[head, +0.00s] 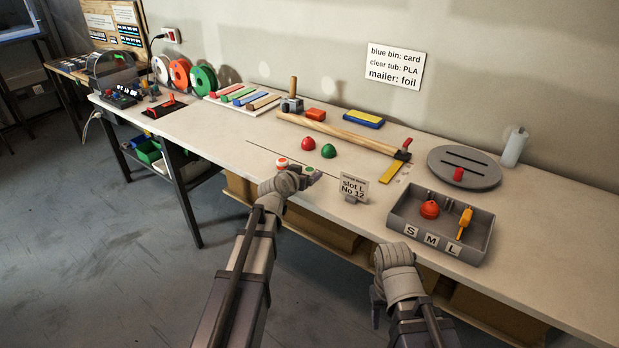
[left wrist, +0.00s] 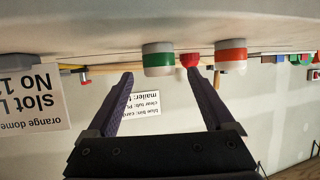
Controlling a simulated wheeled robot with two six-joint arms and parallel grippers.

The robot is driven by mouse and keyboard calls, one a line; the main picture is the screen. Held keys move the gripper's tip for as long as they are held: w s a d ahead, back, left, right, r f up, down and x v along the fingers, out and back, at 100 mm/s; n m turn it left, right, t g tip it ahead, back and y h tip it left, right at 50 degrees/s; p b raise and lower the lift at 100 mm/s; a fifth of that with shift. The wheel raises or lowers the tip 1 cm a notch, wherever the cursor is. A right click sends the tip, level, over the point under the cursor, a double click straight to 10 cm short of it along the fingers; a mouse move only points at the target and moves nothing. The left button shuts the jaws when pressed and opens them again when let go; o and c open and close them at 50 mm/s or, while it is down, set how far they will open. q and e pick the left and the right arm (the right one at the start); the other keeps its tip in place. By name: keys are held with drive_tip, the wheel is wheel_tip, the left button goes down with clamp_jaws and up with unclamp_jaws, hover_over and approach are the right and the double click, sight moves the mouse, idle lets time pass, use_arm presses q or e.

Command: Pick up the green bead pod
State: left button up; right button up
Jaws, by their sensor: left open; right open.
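The green bead pod, a small white cylinder with a green band, stands on the workbench. In the head view the green pod (head: 309,169) is partly hidden by my left gripper (head: 308,176). In the upside-down left wrist view the green pod (left wrist: 158,60) lies ahead, between the directions of my two open fingertips (left wrist: 160,76). The fingers are empty, and I cannot tell the exact gap. A like pod with a red band (head: 281,161) stands beside it, and shows in the left wrist view (left wrist: 231,56). My right gripper (head: 379,300) is open, in front of the bench.
A red dome (head: 308,143) and a green dome (head: 328,151) sit behind the pods. A "slot L No 12" card (head: 353,186) stands to the right. A grey tray (head: 466,245) holds an orange dome and an orange tool. A long wooden-handled tool (head: 340,133) lies behind.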

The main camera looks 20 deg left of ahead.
use_arm(q)
drive_tip(key=shift+w+f, duration=0.25)
drive_tip(key=shift+w, duration=0.25)
drive_tip(key=shift+s+r, duration=0.1)
drive_tip(key=shift+c, duration=0.5)
clamp_jaws()
